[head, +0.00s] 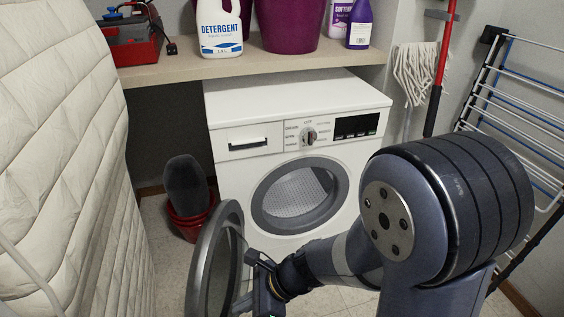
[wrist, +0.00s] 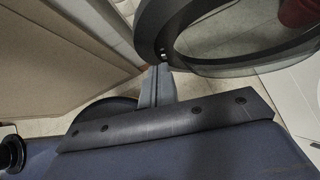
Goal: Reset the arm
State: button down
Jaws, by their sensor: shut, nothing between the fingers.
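My arm reaches from the lower right toward the open washing machine door in the head view. My gripper (wrist: 157,82) is shut with nothing in it. In the head view it is low in the middle, partly cut off by the bottom edge. The round door (head: 215,265) with its grey rim stands swung open, just left of my gripper. In the wrist view the door rim (wrist: 178,68) is close by the fingertips; whether they touch I cannot tell. The white washing machine (head: 240,170) has its round opening uncovered, and the drum (head: 300,195) shows inside.
A quilted pale panel (head: 60,150) lines the left side. A red bucket (head: 190,222) with a dark object stands on the floor. A shelf (head: 180,70) holds detergent (head: 220,30) and a purple tub (head: 290,25). A mop (head: 415,75) and drying rack (head: 520,110) stand right.

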jog(key=w+d+r+n+g+p, duration=0.1)
jog(key=w+d, duration=0.3)
jog(key=d, duration=0.6)
jog(key=w+d+r+n+g+p, duration=0.2)
jog(key=w+d+r, duration=0.1)
jog(key=d, duration=0.8)
jog(key=shift+w+r+n+h+p, duration=0.3)
jog(key=shift+w+n+h+p, duration=0.05)
jog(key=shift+n+h, duration=0.05)
jog(key=shift+d, duration=0.1)
